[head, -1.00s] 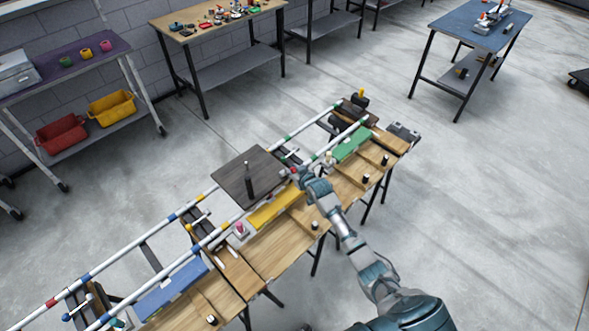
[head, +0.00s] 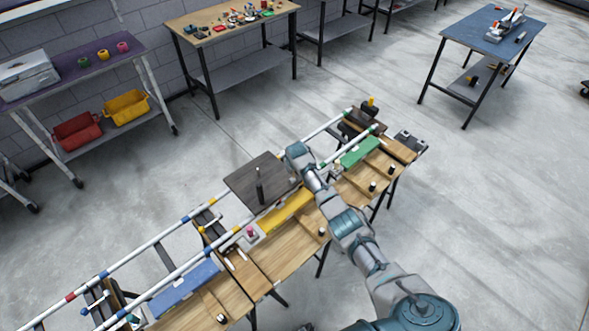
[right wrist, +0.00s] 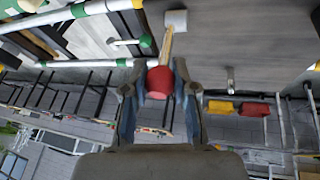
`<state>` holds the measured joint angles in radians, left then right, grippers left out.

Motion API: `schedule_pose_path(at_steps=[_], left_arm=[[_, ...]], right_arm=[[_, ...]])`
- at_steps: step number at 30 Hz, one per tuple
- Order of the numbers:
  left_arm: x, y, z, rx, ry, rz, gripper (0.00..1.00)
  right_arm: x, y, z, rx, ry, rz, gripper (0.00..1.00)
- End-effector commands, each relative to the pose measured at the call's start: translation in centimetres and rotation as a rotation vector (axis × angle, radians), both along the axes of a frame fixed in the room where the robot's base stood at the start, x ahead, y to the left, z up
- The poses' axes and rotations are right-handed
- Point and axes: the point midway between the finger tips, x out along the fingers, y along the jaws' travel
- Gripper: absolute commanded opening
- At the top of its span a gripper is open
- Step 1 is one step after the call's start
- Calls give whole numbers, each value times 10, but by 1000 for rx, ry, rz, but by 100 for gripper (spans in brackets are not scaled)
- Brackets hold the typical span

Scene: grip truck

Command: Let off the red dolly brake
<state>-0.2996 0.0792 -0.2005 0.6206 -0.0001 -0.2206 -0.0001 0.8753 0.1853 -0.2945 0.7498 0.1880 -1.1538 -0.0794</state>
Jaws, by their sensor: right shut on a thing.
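My right gripper (right wrist: 161,76) is shut on a red knob (right wrist: 160,84) at the end of a pale wooden lever (right wrist: 167,44). The lever runs to a white block (right wrist: 175,20) by the underside of a dark plate. In the head view my right gripper (head: 296,153) is at the right corner of the dark dolly plate (head: 245,182) on the rails. The arm hides the red knob and lever there. My left gripper is in neither view.
Striped rails (head: 165,215) run diagonally beside a wooden bench (head: 275,250) with several dark pegs. Yellow (head: 287,212), green (head: 362,151) and blue (head: 183,288) blocks lie along it. A black post (head: 260,192) stands on the plate.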

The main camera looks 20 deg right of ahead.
Motion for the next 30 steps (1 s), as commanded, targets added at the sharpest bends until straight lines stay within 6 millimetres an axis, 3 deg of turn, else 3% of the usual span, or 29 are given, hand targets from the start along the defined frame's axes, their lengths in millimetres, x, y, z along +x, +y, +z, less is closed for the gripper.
schedule_pose_path(at_steps=[19, 20, 23, 30], left_arm=[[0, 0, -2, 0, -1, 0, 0], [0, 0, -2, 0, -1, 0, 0], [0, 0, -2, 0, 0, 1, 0], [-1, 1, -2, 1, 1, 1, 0]], right_arm=[[1, 3, -1, -14, 48, 4, 0], [1, 3, -1, -14, 48, 4, 29], [1, 3, -1, -14, 48, 3, 53], [1, 2, 1, -15, 47, 3, 53]])
